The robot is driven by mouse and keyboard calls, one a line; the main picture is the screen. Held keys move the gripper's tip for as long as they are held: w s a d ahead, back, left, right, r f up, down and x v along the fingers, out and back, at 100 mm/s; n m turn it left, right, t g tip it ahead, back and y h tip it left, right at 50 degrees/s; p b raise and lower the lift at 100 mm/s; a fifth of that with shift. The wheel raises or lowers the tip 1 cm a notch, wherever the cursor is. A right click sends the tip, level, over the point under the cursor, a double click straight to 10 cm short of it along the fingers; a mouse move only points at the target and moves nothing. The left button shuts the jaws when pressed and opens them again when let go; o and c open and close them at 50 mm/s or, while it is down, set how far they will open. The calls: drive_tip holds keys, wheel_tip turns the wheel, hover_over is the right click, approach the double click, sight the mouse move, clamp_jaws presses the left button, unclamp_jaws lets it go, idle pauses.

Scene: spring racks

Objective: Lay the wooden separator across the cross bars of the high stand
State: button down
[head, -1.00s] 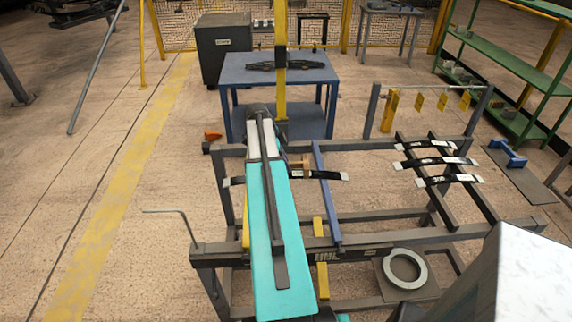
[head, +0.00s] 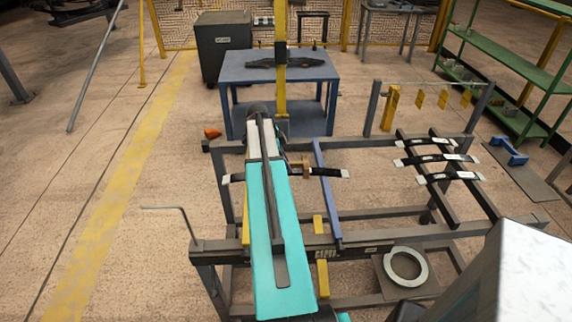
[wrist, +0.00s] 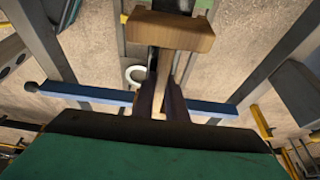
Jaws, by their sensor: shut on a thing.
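The wooden separator (wrist: 170,33) is a light brown block at the top centre of the wrist view. In the head view it shows small (head: 306,167) just right of my arm. My gripper (wrist: 163,90) is shut on it, with a pale wooden strip between the dark fingers. The separator is in front of a dark strip, and I cannot tell whether they touch. A grey metal stand (head: 375,240) with a blue cross bar (head: 326,195) is below and right of my arm. The blue bar crosses the wrist view behind the fingers (wrist: 85,92).
A black leaf spring (head: 328,172) with pale ends passes behind my arm. Several similar springs (head: 437,159) lie across dark bars at the right. A grey ring (head: 403,267) lies low inside the stand. A blue table (head: 240,72) stands behind. Floor at left is open.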

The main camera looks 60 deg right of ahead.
drive_tip(key=c, duration=1.7)
unclamp_jaws()
drive_tip(key=shift+r, duration=0.1)
drive_tip(key=shift+b+v, duration=1.6)
drive_tip(key=shift+v, duration=5.2)
drive_tip(key=shift+s+d, duration=0.1)
drive_tip(key=shift+s, duration=0.05)
